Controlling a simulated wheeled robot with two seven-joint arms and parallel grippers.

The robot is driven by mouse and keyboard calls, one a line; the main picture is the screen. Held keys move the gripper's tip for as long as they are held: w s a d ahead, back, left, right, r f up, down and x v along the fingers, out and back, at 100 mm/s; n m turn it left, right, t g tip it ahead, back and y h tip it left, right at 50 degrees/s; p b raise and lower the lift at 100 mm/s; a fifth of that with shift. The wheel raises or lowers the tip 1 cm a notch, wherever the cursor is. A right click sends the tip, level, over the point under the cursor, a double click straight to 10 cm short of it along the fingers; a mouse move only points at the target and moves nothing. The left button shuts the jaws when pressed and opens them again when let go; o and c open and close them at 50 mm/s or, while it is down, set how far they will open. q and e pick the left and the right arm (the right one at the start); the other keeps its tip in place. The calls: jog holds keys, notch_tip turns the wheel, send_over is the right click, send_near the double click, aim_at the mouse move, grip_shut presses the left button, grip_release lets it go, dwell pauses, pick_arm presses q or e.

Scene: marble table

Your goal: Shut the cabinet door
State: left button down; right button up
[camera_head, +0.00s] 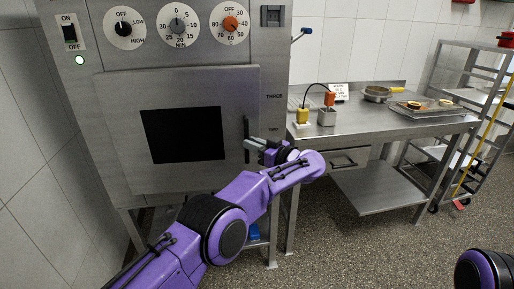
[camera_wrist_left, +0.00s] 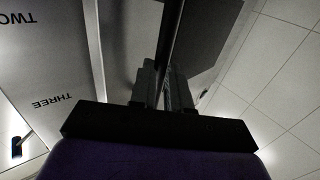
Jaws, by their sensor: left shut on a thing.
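The cabinet is a grey metal oven-like unit with a square door (camera_head: 185,180) that has a dark window (camera_head: 183,135). The door looks slightly ajar or nearly flush with the front; I cannot tell which. Its black vertical handle (camera_head: 247,135) is on the door's right edge. My left gripper (camera_head: 252,143) is at the lower part of this handle and shut on it. In the left wrist view, the fingers (camera_wrist_left: 164,90) close around the dark bar (camera_wrist_left: 171,35). My right gripper is not in view; only a purple part of my right arm shows at the bottom right.
Knobs and a switch (camera_head: 69,33) sit above the door. A steel table (camera_head: 375,122) with a yellow-handled pan (camera_head: 377,93) and a tray (camera_head: 428,109) stands to the right. The speckled floor in front is clear.

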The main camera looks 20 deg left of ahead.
pick_arm(q)
jog(key=shift+a, duration=0.1)
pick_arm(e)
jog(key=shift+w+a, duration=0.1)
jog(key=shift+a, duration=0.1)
pick_arm(q)
jog(key=c, duration=1.1)
grip_release()
jog(key=b+v, duration=0.2)
jog(key=v, duration=0.8)
jog(key=shift+d, duration=0.4)
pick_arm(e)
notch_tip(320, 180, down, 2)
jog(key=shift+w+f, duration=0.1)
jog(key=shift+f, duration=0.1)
pick_arm(q)
jog(key=shift+c, duration=0.2)
